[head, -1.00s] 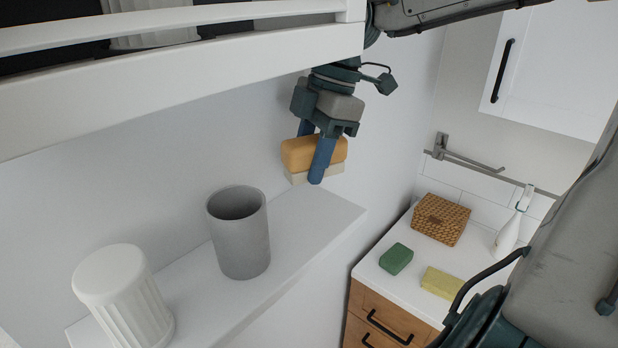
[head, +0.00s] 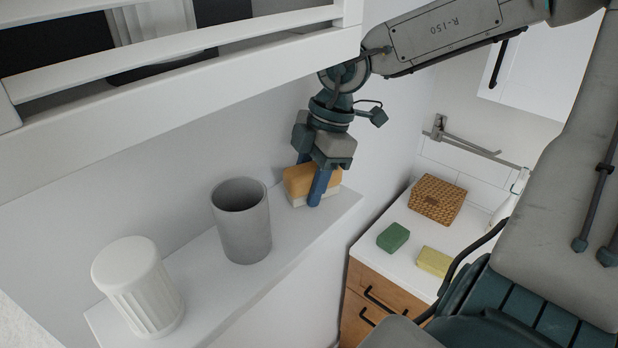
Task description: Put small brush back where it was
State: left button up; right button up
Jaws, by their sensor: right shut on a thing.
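The small brush (head: 299,181) has an orange-tan back and a pale bristle side facing down. It is at the far right end of the white wall shelf (head: 202,276), with its underside at the shelf top; I cannot tell if it fully rests there. My right gripper (head: 316,186) comes down from above and is shut on the brush, its blue fingers on either side. The near finger hides part of the brush. My left gripper is not in view.
A grey cup (head: 242,225) stands mid-shelf, left of the brush. A white fluted container (head: 140,290) stands farther left. A white slatted rail (head: 190,85) hangs above. At right, a counter holds a wicker box (head: 437,199), green sponge (head: 393,237) and yellow sponge (head: 434,262).

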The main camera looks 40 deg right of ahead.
jog(key=shift+f, duration=0.15)
jog(key=o, duration=0.9)
jog(key=shift+r+p, duration=0.3)
jog(key=shift+d+r+b, duration=0.1)
jog(key=shift+r+b, duration=0.05)
jog(key=shift+b, duration=0.2)
jog(key=b+v, duration=0.3)
jog(key=v, duration=0.7)
jog(key=shift+r, duration=0.15)
jog(key=shift+d+r, duration=0.2)
jog(key=shift+r, duration=0.35)
jog(key=shift+s, duration=0.1)
